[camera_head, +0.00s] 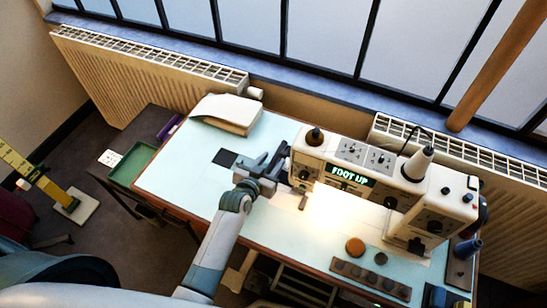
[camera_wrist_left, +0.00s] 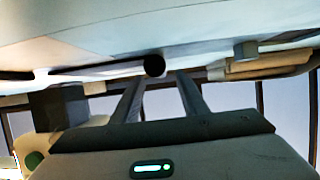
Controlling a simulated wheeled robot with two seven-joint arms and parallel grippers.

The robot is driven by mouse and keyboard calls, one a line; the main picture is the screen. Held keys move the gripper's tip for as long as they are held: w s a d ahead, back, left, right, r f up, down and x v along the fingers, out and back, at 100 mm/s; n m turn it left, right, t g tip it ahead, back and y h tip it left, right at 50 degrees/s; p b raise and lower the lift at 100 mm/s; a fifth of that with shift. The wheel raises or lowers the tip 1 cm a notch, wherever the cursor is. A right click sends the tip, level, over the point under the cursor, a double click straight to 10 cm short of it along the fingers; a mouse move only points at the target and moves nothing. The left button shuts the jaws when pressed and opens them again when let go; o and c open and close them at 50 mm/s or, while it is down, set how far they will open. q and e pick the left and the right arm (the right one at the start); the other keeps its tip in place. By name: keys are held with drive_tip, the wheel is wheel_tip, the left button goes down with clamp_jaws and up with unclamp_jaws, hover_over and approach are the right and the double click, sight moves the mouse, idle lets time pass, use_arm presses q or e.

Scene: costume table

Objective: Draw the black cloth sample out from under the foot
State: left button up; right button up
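A flat black square (camera_head: 225,158), which looks like the black cloth sample, lies on the pale tabletop left of the sewing machine (camera_head: 385,185). The machine's display (camera_head: 350,176) reads "FOOT UP". My left gripper (camera_head: 268,165) is just right of the black square, close to the left end of the machine. The gripper and the machine's head hide the foot. In the left wrist view my two fingers (camera_wrist_left: 158,88) are apart, with no cloth visible between them. A dark round part (camera_wrist_left: 154,66) shows beyond their tips. My right gripper is in neither view.
A folded pale cloth stack (camera_head: 228,113) lies at the table's back left. A green tray (camera_head: 132,164) stands beyond the left edge. A brown round thing (camera_head: 355,246) and a dark strip (camera_head: 370,279) lie in front of the machine.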

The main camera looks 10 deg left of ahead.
use_arm(q)
drive_tip(key=shift+x, duration=0.9)
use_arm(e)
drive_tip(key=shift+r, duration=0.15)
use_arm(q)
drive_tip(key=shift+c, duration=0.4)
clamp_jaws()
drive_tip(key=shift+a, duration=0.1)
